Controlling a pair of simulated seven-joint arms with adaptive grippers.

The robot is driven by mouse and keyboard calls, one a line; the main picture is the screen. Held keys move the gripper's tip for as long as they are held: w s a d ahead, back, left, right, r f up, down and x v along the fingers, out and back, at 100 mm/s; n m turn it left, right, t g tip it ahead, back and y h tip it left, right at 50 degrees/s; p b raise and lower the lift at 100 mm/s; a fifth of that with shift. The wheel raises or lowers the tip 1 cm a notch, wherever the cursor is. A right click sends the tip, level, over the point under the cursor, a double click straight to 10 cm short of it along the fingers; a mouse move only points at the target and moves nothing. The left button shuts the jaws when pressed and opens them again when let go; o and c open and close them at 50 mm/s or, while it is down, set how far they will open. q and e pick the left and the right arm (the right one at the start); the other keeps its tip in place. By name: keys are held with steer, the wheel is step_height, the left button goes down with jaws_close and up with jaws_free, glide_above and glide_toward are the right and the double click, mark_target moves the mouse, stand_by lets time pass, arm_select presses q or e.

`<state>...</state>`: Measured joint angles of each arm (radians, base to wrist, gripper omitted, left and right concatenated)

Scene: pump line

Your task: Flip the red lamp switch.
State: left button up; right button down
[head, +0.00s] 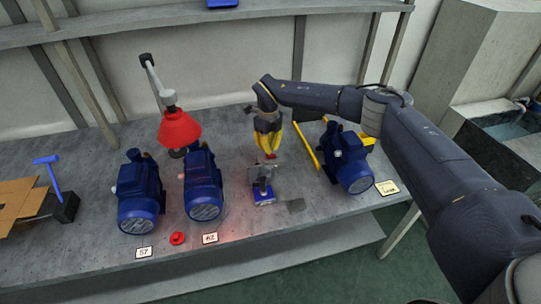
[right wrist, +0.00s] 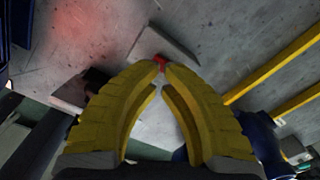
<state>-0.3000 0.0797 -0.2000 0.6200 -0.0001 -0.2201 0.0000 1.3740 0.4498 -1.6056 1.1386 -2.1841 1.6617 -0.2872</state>
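My right gripper (head: 268,152) has yellow fingers and points down above a grey metal plate on a blue-based stand (head: 263,194). In the right wrist view its fingertips (right wrist: 161,70) come together, with no clear gap between them. A small red piece (right wrist: 159,62) shows just beyond the tips, beside the grey plate (right wrist: 165,45); I cannot tell whether the fingers touch it. A lamp with a red shade (head: 179,129) stands to the left, behind the blue pumps. A small red knob (head: 177,238) lies on the bench near the front. My left gripper is not in view.
Two blue pumps (head: 139,194) (head: 203,186) stand left of the gripper, and another (head: 346,160) stands right beside yellow bars (head: 306,147). A blue hammer-shaped tool (head: 48,175) and cardboard (head: 17,201) are at far left. A red glow falls on the bench front.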

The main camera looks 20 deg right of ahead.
mark_target(269, 156)
steer(key=shift+f, duration=2)
stand_by(1.2)
steer(key=shift+r, duration=3.55)
